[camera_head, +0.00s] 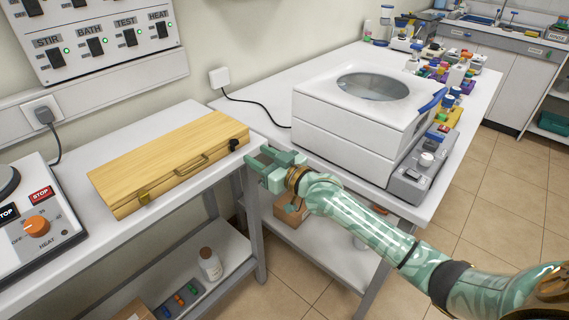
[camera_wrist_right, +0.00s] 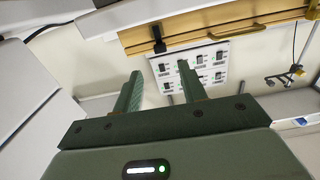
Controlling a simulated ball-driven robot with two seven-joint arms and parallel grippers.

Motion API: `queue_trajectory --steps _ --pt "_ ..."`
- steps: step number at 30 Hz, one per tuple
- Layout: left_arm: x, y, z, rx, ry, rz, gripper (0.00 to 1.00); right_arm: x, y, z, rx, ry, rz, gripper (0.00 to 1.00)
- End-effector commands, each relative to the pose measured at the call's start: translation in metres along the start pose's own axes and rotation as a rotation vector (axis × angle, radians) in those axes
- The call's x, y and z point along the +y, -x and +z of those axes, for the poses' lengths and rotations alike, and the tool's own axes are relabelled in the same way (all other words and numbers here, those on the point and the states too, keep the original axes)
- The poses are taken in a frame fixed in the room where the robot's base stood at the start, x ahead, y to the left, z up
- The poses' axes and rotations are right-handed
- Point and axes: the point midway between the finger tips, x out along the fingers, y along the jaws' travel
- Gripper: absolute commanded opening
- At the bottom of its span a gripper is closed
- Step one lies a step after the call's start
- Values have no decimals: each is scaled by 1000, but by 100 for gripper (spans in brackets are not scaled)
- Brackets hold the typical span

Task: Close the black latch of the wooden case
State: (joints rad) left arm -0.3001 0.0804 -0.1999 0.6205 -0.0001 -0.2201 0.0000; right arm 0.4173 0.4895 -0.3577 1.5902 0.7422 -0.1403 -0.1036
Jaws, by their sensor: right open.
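The light wooden case (camera_head: 165,150) lies with its lid down on the left bench, its handle (camera_head: 190,165) facing the front edge. The black latch (camera_head: 235,145) is on the front near the case's right end. I cannot tell whether it is fastened. My right gripper (camera_head: 256,159) is open and empty, just right of the latch and apart from it. In the right wrist view, the case (camera_wrist_right: 210,24) and black latch (camera_wrist_right: 158,40) appear at the top, beyond the open fingers of the right gripper (camera_wrist_right: 160,86). My left gripper is not in view.
A brass latch (camera_head: 144,197) is near the case's left end. A hot plate with an orange knob (camera_head: 36,226) stands to the left. A white machine with a round window (camera_head: 372,87) stands on the right bench. A gap separates the benches. A switch panel (camera_head: 100,38) hangs behind.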

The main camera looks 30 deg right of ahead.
Motion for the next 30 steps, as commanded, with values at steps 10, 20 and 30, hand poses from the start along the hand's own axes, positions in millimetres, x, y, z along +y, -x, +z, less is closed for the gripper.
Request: queue_trajectory --steps 10,20,30 --pt "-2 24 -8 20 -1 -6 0 0 76 -2 -1 0 0 42" --pt "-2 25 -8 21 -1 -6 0 0 88 0 1 -2 0 42" --pt "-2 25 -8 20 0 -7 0 0 88 1 -3 -2 0 42"
